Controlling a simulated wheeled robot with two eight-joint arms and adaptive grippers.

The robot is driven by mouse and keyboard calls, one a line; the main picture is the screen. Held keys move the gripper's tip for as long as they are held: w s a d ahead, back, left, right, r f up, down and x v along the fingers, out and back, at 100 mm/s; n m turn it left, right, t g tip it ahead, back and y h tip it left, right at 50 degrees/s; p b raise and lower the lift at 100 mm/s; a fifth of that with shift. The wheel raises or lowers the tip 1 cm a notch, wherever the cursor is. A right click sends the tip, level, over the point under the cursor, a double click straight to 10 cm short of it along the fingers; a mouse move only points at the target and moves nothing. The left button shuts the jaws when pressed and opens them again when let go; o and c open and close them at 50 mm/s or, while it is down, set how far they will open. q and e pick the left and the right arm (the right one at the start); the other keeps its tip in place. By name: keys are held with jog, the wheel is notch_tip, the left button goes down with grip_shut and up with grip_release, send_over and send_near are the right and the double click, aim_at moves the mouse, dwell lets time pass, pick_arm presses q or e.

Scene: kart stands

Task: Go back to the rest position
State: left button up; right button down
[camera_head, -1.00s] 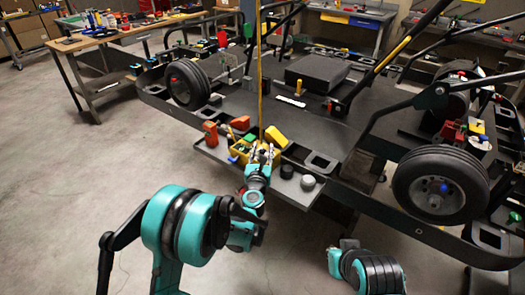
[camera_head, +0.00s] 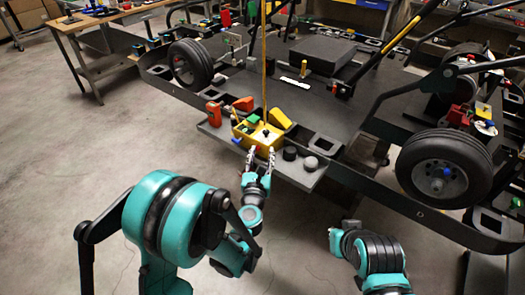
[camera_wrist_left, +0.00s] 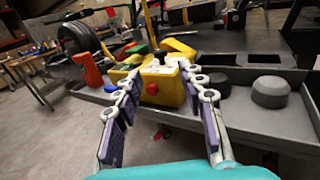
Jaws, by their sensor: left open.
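My left gripper (camera_head: 262,162) is open and empty just in front of the grey tray (camera_head: 217,135) at the kart's near edge. Its two fingers, with purple pads, also show in the left wrist view (camera_wrist_left: 163,95), spread apart. A yellow box (camera_head: 257,134) with small parts on it stands on the tray just beyond the fingertips, and it also fills the middle of the left wrist view (camera_wrist_left: 162,87). Whether the fingers touch the box I cannot tell. Of my right arm only a teal and black part shows at the lower right of the head view; its gripper is not in view.
The kart frame (camera_head: 330,98) spans the top, with a wheel (camera_head: 445,167) at right and another (camera_head: 190,63) at left. Open floor lies left.

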dwell(0.3)
pick_arm(q)
jog(key=s+r+m+g+h, duration=0.4)
jog(key=s+r+m, duration=0.4)
jog(key=m, duration=1.3)
jog(key=s+a+f+m+g+y, duration=0.3)
jog(key=s+a+f+m, duration=0.1)
jog(key=s+a+m, duration=0.3)
jog(key=s+a+f+m+g+y, duration=0.2)
jog(key=s+a+m, duration=0.4)
jog(key=s+a, duration=0.3)
jog(key=s+f+g, duration=0.1)
jog(key=s+f, duration=0.1)
jog(key=s, duration=0.1)
jog(key=shift+s+f+m+g+y, duration=0.15)
jog(key=shift+f+m+g+y, duration=0.2)
jog(key=shift+m+g+y, duration=0.05)
